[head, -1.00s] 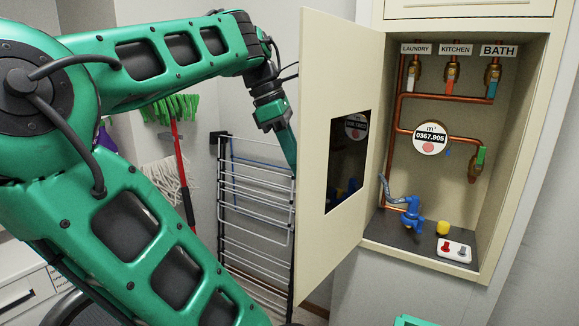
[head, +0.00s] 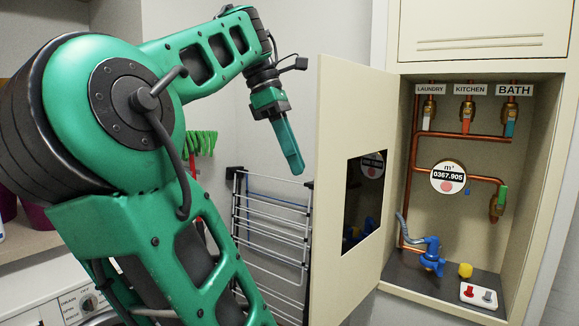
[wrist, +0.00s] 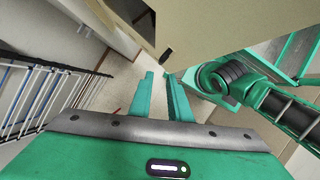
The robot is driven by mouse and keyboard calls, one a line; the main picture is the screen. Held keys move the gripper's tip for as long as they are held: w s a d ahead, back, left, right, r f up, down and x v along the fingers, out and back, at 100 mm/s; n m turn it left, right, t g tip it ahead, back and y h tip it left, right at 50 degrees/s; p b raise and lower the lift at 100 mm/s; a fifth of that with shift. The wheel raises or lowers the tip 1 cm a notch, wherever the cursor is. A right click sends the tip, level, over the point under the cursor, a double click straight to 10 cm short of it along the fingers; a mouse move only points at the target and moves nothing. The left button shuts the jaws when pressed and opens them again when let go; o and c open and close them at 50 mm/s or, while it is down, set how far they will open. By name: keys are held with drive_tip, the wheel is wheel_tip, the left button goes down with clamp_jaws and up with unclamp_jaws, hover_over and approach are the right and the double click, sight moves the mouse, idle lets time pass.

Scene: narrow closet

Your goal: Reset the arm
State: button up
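My green arm reaches up from the lower left and over in the head view. My gripper (head: 292,168) hangs from its end, pointing down and slightly right, left of the open cabinet door (head: 334,262). In the head view its fingers overlap each other. In the wrist view my gripper (wrist: 160,82) shows two green fingers apart, with nothing between them. The floor lies beyond the fingertips.
The open cabinet (head: 550,170) holds copper pipes, labelled valves, a round meter (head: 448,177), a blue valve piece (head: 432,258) and a yellow cap (head: 465,270). A drying rack (head: 272,240) stands behind my gripper. A washing machine (head: 75,308) is lower left.

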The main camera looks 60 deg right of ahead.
idle(0.5)
drive_tip(key=w+a+f+m+t+h, duration=0.1)
drive_tip(key=w+a+f+m+t, duration=0.1)
drive_tip(key=w+a+f+t, duration=0.65)
drive_tip(key=w+a+f+m+y, duration=0.1)
drive_tip(key=w+a+f, duration=0.3)
drive_tip(key=a+f, duration=0.6)
drive_tip(key=w+a+f+m+y, duration=0.1)
drive_tip(key=w+a+f+y, duration=0.15)
drive_tip(key=a+f, duration=0.7)
drive_tip(key=s+d+f+m+g, duration=0.2)
drive_tip(key=s+d+m, duration=0.1)
drive_tip(key=s+d, duration=0.4)
drive_tip(key=s+d+f+m+g, duration=0.2)
drive_tip(key=s+d, duration=0.4)
drive_tip(key=s, duration=0.3)
drive_tip(key=shift+d+f+m, duration=0.15)
drive_tip(key=shift+d+m, duration=0.2)
drive_tip(key=shift+m, duration=0.55)
drive_tip(key=shift+s+g+h, duration=0.15)
drive_tip(key=shift+g+h, duration=0.1)
